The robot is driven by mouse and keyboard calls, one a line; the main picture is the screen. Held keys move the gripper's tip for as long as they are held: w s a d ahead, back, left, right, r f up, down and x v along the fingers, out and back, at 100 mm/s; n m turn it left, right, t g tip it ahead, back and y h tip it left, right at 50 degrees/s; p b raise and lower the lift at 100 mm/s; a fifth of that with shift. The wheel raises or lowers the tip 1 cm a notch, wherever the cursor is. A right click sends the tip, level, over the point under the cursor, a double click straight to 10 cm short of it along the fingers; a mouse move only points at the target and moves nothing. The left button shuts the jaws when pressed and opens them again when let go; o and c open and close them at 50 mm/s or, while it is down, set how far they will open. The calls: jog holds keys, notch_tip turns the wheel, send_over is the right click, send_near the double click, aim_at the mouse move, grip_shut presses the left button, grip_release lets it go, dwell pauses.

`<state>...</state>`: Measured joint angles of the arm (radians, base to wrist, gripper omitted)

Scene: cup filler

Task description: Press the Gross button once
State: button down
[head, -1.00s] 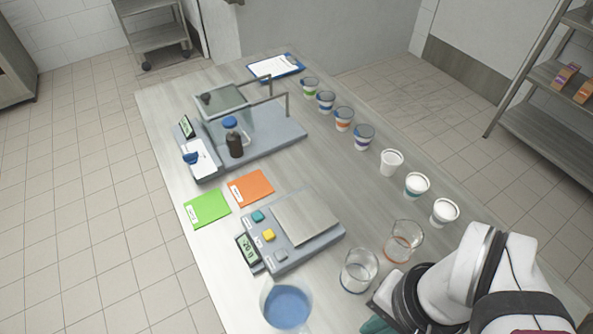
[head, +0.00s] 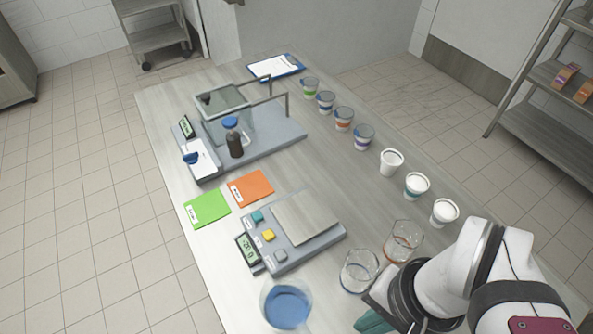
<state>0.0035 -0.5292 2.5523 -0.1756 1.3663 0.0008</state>
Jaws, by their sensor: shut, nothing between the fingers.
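The near scale has a grey body (head: 325,240), a steel pan (head: 305,215) and a tilted display (head: 247,250) that seems to read -20.0. Three buttons sit in a row beside the display: teal (head: 257,216), yellow (head: 268,235) and grey (head: 281,255). Their labels are too small to read, so I cannot tell which one is Gross. My gripper (head: 372,322) is at the bottom edge, right of and nearer than the scale, apart from the buttons. Its teal fingers are shut and empty, partly cut off by the frame.
A jug of blue liquid (head: 287,308) stands just in front of the scale. Two clear beakers (head: 358,271) (head: 403,240) stand between my arm and the scale. Several cups (head: 390,162) line the right edge. Green (head: 207,208) and orange (head: 250,187) cards lie behind the scale.

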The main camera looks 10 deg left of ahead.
jog(key=w+a+f+m+y, duration=0.15)
jog(key=w+a+y, duration=0.35)
jog(key=w+a, duration=0.55)
jog(key=m+t+y, duration=0.1)
jog(key=m+y, duration=0.1)
jog(key=m, duration=0.1)
send_over(287, 254)
notch_tip(287, 254, down, 5)
jog(key=shift+a+f, duration=0.1)
jog(key=shift+f, duration=0.1)
jog(key=shift+f, duration=4.4)
jog(key=shift+f, duration=0.15)
jog(key=shift+f, duration=0.25)
jog(key=shift+f, duration=0.45)
jog(key=shift+r, duration=0.9)
